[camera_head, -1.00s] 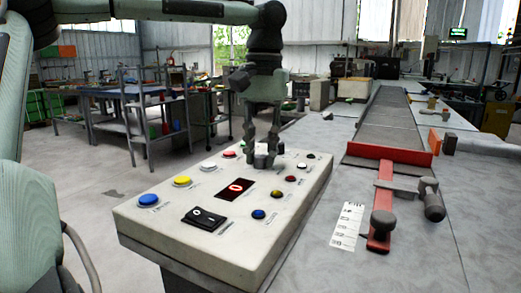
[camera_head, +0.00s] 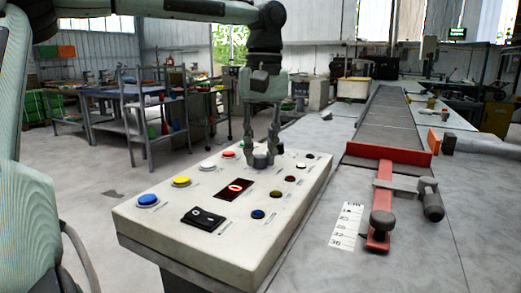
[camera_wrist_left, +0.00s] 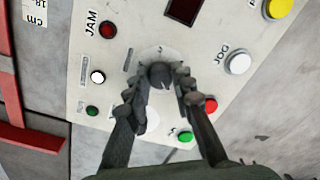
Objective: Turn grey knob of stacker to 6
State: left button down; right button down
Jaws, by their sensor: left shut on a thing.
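The grey knob (camera_head: 262,161) stands on the far part of the light control panel (camera_head: 290,225). It also shows in the left wrist view (camera_wrist_left: 160,75), on a pale round dial with a small mark above it that I cannot read for sure. My left gripper (camera_head: 262,152) points straight down with its fingers on either side of the knob. In the left wrist view the gripper (camera_wrist_left: 160,82) is shut on the knob. The fingers hide part of the dial and most of its marks. My right gripper is in neither view.
Coloured buttons surround the knob, including a white one (camera_wrist_left: 237,62) and a red one (camera_wrist_left: 210,104) close to the fingers. A red display (camera_head: 235,189) and black switch (camera_head: 203,218) lie nearer. A red slide with a clamp (camera_head: 382,222) is at right.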

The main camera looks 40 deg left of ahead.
aim_at(263, 156)
pick_arm(q)
jog(key=shift+r, duration=0.1)
jog(key=c, duration=1.3)
grip_release()
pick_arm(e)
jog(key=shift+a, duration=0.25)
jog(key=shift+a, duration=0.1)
pick_arm(q)
notch_tip(263, 156, up, 12)
jog(key=shift+w, duration=0.2)
jog(key=shift+d, duration=0.15)
